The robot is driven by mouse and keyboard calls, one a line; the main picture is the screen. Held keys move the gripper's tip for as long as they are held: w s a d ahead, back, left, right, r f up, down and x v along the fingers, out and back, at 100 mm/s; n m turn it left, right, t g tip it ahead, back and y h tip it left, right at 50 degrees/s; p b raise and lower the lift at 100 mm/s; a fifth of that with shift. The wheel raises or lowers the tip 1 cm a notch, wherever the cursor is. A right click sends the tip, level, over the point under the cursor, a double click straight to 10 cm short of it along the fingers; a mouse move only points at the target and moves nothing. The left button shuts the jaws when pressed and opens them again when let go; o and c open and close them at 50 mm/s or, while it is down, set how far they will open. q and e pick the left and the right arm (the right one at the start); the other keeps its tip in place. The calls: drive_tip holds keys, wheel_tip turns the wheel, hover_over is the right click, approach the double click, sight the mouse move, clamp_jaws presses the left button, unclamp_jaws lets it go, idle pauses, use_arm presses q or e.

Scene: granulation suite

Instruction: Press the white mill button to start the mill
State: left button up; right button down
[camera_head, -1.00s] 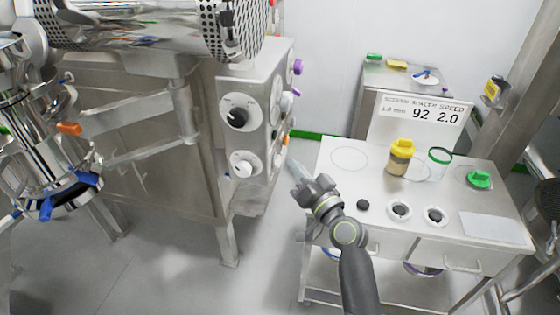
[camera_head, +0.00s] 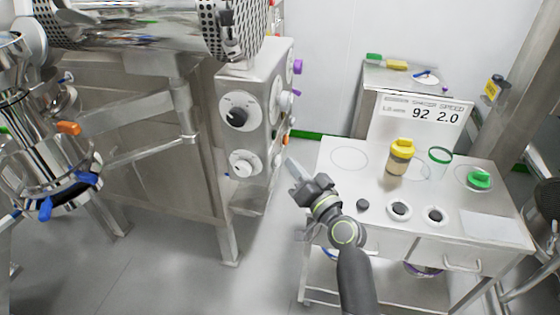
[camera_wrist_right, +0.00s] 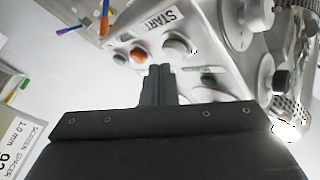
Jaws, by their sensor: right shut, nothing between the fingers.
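In the right wrist view, a round white button (camera_wrist_right: 176,45) sits on the steel panel beside the START label (camera_wrist_right: 160,20). An orange button (camera_wrist_right: 139,55) is to its left. My right gripper (camera_wrist_right: 158,72) is shut and empty, its fingers pointing at the panel, just below these two buttons in the picture; the exact gap cannot be told. In the head view, my right gripper (camera_head: 293,169) is in front of the right side of the mill's control box (camera_head: 264,63), with visible space between them. The white START button is not clearly seen there. My left gripper is not in view.
The control box carries black and white knobs (camera_head: 238,115) on its front. A steel bench (camera_head: 330,187) with a yellow-lidded jar (camera_head: 399,160), rings and a display sign (camera_head: 420,116) stands right of my arm. Floor shows between mill and bench.

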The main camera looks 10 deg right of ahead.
drive_tip(key=shift+w+a, duration=0.1)
drive_tip(key=shift+a, duration=0.15)
